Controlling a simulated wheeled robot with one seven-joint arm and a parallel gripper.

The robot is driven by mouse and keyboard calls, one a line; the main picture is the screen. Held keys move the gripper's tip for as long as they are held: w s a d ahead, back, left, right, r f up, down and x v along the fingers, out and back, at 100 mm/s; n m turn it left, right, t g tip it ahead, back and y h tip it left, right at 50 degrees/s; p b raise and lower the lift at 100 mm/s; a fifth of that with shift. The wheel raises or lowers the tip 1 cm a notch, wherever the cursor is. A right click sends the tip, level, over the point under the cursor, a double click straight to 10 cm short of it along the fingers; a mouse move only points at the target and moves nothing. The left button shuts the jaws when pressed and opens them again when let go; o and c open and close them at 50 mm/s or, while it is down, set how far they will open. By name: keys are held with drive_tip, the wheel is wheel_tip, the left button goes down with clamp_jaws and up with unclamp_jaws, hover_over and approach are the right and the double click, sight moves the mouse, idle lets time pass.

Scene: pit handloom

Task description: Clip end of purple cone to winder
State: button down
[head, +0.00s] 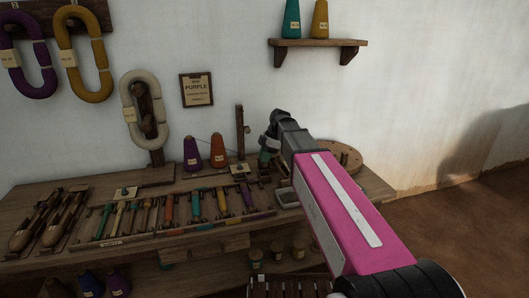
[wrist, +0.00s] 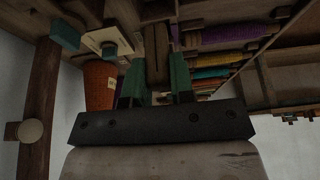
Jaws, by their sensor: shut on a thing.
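The purple cone (head: 193,154) stands on the bench left of an orange cone (head: 218,151). A thin dark thread runs from near the purple cone's top rightward past the wooden post (head: 240,130); its far end is not clear. My gripper (head: 266,154) is over the bench right of the post, reaching down. In the wrist view its two teal fingers (wrist: 156,84) are shut on a narrow wooden piece (wrist: 157,55), which I take for a clip. The orange cone also shows there (wrist: 100,84). I cannot tell which part is the winder.
A pale card with a teal knob (wrist: 108,42) is close to the fingers. Several coloured bobbins lie in a rack (head: 170,212) at the bench front. A round wooden disc (head: 342,154) is behind my arm. A wall shelf (head: 318,43) is above.

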sight(264, 166)
drive_tip(key=shift+f, duration=2.7)
drive_tip(key=c, duration=0.6)
unclamp_jaws()
drive_tip(key=shift+r, duration=0.1)
drive_tip(key=shift+r, duration=3.9)
